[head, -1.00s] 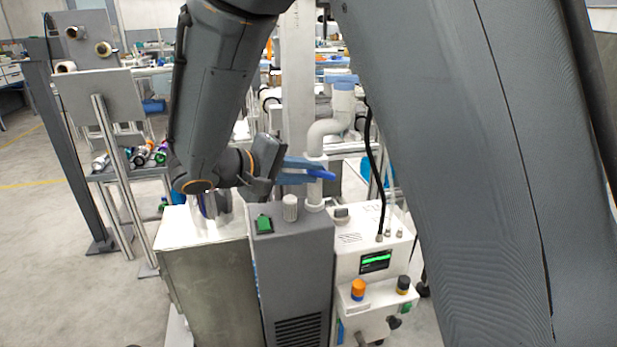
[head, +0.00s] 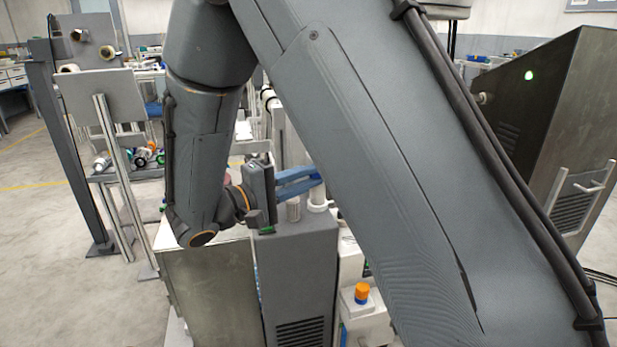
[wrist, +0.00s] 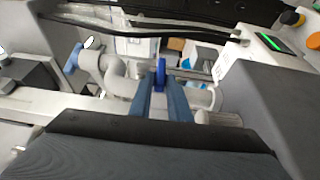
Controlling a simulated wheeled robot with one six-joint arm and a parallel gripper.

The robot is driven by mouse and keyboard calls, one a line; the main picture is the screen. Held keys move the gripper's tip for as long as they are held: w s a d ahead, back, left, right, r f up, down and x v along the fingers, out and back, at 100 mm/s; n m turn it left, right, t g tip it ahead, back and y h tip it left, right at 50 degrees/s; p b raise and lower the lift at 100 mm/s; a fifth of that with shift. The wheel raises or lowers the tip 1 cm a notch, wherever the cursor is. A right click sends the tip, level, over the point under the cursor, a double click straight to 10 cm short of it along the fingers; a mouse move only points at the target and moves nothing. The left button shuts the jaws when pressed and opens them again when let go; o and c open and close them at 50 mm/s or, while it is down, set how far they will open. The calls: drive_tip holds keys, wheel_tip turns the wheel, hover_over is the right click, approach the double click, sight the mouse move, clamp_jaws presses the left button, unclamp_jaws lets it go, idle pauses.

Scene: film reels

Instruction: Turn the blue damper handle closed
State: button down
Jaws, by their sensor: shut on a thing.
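The blue damper handle (wrist: 160,72) stands between the tips of my gripper (wrist: 161,88) in the wrist view, beside a white pipe. My gripper's blue fingers are shut on it. In the head view my gripper (head: 318,178) reaches rightward over the back of a grey cabinet, its tips close to the pipe. There the handle is mostly hidden by the fingers and my arm.
The grey cabinet (head: 300,262) stands directly below my gripper. A white control unit with an orange knob (head: 361,292) is to its right, partly behind my arm. A dark cabinet (head: 555,120) stands at the right. Open floor (head: 50,260) lies at the left.

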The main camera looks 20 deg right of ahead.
drive_tip(key=c, duration=1.8)
unclamp_jaws()
drive_tip(key=shift+d, duration=0.2)
drive_tip(key=shift+a, duration=0.1)
drive_tip(key=v, duration=0.7)
drive_tip(key=shift+a+p, duration=0.45)
